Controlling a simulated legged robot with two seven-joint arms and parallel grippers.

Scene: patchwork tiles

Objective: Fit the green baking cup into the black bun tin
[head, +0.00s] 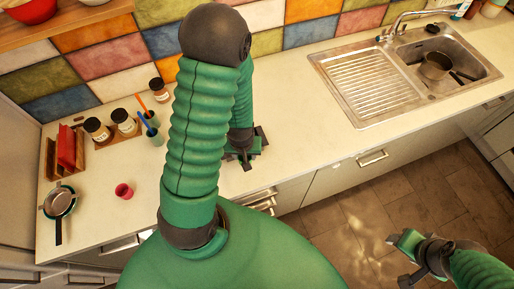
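My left arm comes up through the middle of the head view and hides much of the counter behind it. My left gripper (246,160) is low over the counter's front part, pointing down. Green and dark parts show around it, but I cannot separate a green baking cup or a black bun tin from the gripper there. Whether its fingers are open or shut is too small to tell. My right gripper (394,262) is at the lower right, over the floor and away from the counter. Its fingers look apart, with nothing seen between them.
A pink-red cup (124,191) and a small pan (59,202) with a black handle stand on the left counter. A rack with a red item (67,148), jars (97,130) and a utensil cup (153,136) stand behind. A sink (410,70) is at right; counter (300,130) before it is clear.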

